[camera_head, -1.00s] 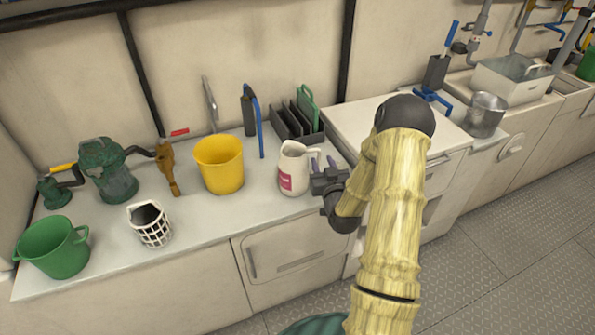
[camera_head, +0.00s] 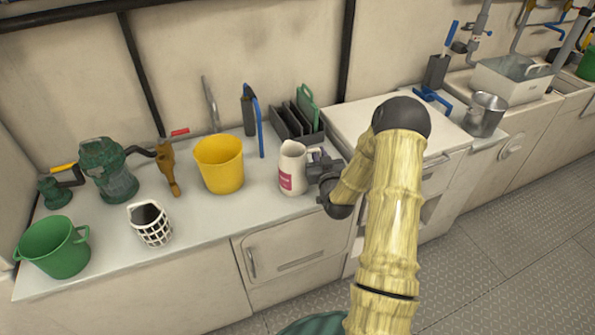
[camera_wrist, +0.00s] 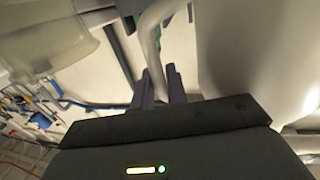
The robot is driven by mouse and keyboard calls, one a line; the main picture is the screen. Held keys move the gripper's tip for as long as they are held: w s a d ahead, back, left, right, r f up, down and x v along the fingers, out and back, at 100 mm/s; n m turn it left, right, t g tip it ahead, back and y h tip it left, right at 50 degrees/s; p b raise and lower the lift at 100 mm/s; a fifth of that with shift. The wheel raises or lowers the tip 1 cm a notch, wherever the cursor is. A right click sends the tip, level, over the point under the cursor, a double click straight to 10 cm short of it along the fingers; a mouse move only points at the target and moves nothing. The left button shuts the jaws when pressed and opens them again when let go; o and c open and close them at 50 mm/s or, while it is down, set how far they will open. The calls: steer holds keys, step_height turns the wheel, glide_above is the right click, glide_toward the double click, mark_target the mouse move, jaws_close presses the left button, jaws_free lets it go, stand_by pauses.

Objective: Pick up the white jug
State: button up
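The white jug (camera_head: 295,160) with a red label stands upright on the counter (camera_head: 205,228), right of the yellow bucket. My gripper (camera_head: 318,160) is at the jug's right side, at its handle. In the wrist view the jug's pale body (camera_wrist: 250,50) fills the right. Its handle (camera_wrist: 152,42) runs down between my two purple fingers (camera_wrist: 161,82). The fingers are close together on the handle and look shut on it. The handle is mostly hidden in the head view.
A yellow bucket (camera_head: 220,168) stands left of the jug. A dark rack (camera_head: 290,128) and a blue-handled pump (camera_head: 262,125) are behind it. A white basket (camera_head: 150,228), a green bucket (camera_head: 55,255) and a green pump (camera_head: 108,178) stand farther left. Clear counter lies in front of the jug.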

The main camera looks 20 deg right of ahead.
jaws_close()
steer(key=shift+r, duration=0.2)
steer(key=shift+r+p, duration=0.45)
steer(key=shift+r, duration=4.35)
steer(key=shift+d, duration=0.1)
